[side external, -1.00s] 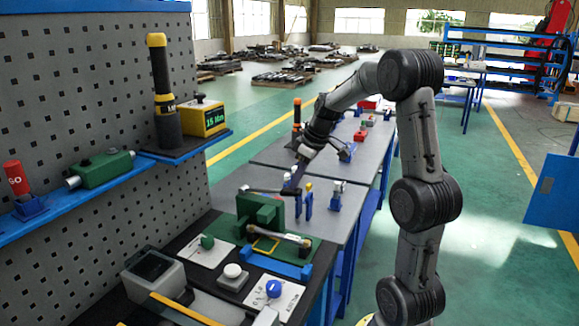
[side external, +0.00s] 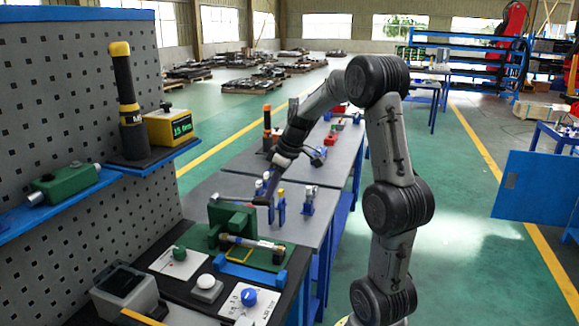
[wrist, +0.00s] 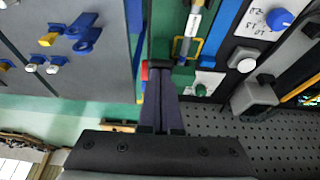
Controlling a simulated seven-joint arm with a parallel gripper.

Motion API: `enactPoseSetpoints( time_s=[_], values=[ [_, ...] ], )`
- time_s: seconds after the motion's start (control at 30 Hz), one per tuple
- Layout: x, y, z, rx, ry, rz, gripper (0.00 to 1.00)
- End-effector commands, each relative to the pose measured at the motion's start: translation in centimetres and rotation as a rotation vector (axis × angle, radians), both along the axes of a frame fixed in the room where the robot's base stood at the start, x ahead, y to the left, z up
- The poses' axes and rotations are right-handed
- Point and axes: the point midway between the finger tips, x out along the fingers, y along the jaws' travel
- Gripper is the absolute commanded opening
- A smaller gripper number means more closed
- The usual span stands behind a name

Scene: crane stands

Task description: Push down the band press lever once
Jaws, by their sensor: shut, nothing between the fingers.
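The green band press (side external: 231,219) stands on the bench at the end nearest the camera. Its dark lever (side external: 224,199) sticks out above it toward my gripper. In the wrist view, the shut fingers (wrist: 161,82) reach up to a black bar (wrist: 160,63) with a red end, which looks like the lever handle. They overlap its edge there. I cannot tell whether they touch or press it.
Beside the press are a blue knob (side external: 249,297), a white button (side external: 206,282) and a green knob (side external: 180,253). Small blue stands (side external: 308,205) are on the grey table. A pegboard (side external: 60,150) with a blue shelf rises at the left.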

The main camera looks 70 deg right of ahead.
Motion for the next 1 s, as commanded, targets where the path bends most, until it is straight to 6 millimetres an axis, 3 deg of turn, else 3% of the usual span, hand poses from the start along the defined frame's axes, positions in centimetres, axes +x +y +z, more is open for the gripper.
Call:
enactPoseSetpoints(
  time_s=[0.03,0.2,0.5,1.0],
  values=[
    [0.1,-0.1,1.3,-0.008,-0.008,0.0,0.0],
    [-2.9,-0.1,4.1,-0.007,-0.01,-0.005,0.0],
    [-6.2,0.0,7.5,-0.007,-0.01,-0.002,0.0],
    [-6.9,0.0,8.3,-0.005,-0.011,0.0,0.0]
  ],
)
